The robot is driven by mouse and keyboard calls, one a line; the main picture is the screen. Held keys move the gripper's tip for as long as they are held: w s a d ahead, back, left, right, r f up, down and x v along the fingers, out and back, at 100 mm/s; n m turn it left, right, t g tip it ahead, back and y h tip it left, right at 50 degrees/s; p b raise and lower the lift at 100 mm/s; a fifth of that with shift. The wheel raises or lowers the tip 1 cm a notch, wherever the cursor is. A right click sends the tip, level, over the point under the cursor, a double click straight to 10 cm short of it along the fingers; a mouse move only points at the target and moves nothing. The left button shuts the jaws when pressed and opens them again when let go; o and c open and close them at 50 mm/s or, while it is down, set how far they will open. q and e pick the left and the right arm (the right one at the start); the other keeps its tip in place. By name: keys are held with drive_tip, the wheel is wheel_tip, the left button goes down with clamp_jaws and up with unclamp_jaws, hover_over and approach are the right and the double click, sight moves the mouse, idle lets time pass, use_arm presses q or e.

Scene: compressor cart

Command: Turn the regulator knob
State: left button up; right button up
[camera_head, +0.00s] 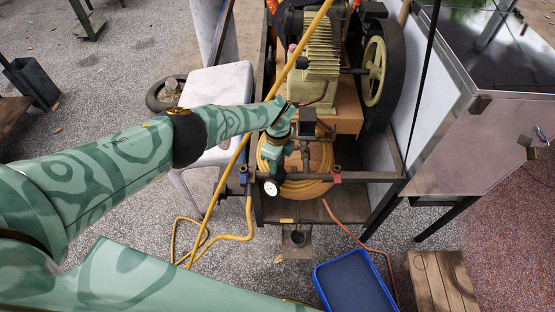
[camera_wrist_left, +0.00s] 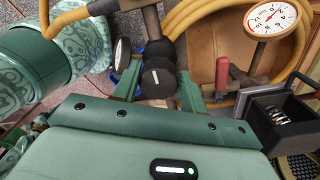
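The dark round regulator knob (camera_wrist_left: 158,78) with a white mark shows in the left wrist view, facing the camera. My left gripper (camera_wrist_left: 161,72) has its two green fingers apart, one on each side of the knob. I cannot tell whether either finger touches it. In the head view my left gripper (camera_head: 280,150) is over the pipework at the front of the compressor cart, and I cannot make out the knob there. A white dial gauge (camera_head: 271,187) is just below the gripper; a dial gauge (camera_wrist_left: 271,18) is also at top right in the wrist view. My right gripper is not in view.
A coiled yellow hose (camera_head: 303,188) lies behind the pipework. A red valve handle (camera_head: 336,177) is to the right and a blue one (camera_head: 243,178) to the left. A white stool (camera_head: 222,84) stands left of the cart, a blue tray (camera_head: 355,283) in front.

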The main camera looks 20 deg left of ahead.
use_arm(q)
drive_tip(key=shift+o, duration=1.2)
drive_tip(key=shift+r, duration=0.35)
wheel_tip(320, 180, up, 8)
drive_tip(key=p, duration=0.5)
drive_tip(key=shift+w+r, duration=0.15)
drive_tip(key=shift+r, duration=0.05)
wheel_tip(320, 180, up, 7)
drive_tip(key=p, duration=0.1)
drive_tip(key=shift+d, duration=0.1)
